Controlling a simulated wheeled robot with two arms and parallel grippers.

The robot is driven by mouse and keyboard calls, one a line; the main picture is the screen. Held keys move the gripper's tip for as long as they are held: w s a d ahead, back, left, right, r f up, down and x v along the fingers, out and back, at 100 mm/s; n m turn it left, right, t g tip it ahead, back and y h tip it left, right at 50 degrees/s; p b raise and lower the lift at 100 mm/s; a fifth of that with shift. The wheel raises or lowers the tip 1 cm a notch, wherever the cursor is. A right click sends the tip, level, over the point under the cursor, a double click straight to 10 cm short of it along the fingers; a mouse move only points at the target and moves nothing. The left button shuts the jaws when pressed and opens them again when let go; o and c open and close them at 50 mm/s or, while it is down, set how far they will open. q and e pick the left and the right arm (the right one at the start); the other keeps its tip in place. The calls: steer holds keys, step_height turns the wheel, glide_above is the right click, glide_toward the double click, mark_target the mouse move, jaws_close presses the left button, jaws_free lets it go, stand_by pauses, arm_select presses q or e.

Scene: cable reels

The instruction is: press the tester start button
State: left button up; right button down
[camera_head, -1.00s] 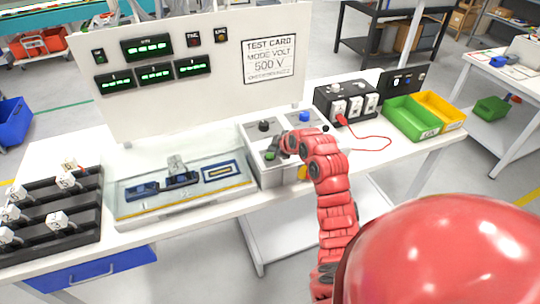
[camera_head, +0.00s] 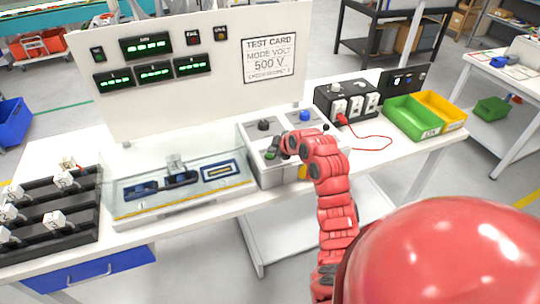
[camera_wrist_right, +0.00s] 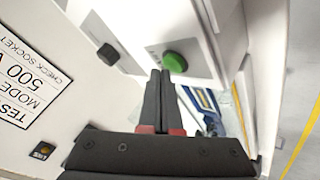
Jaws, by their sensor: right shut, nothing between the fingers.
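The tester is a pale grey box (camera_head: 249,133) in the middle of the bench. The green start button (camera_wrist_right: 175,62) is on its face, just right of my fingertips in the right wrist view. In the head view it is mostly hidden by my right gripper (camera_head: 272,151). My right gripper also shows in the wrist view (camera_wrist_right: 160,74). It is shut and empty, its tips close beside the button. I cannot tell whether they touch it. A black knob (camera_head: 263,125) and a blue knob (camera_head: 305,116) are also on the box. My left gripper is not in view.
A clear-lidded test fixture (camera_head: 180,190) stands left of the tester. A panel with green displays (camera_head: 200,110) rises behind. A black socket box (camera_head: 345,98) with a red lead, a green bin (camera_head: 410,118) and a yellow bin (camera_head: 440,108) are at right. A black rack (camera_head: 75,205) is far left.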

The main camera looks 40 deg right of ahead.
steer(key=shift+f+b, duration=0.5)
steer(key=shift+b, duration=0.05)
stand_by(0.5)
steer(key=shift+r, duration=0.15)
stand_by(0.3)
steer(key=shift+r, duration=0.75)
steer(key=shift+r, duration=0.1)
steer(key=shift+r, duration=2.45)
steer(key=shift+f, duration=0.15)
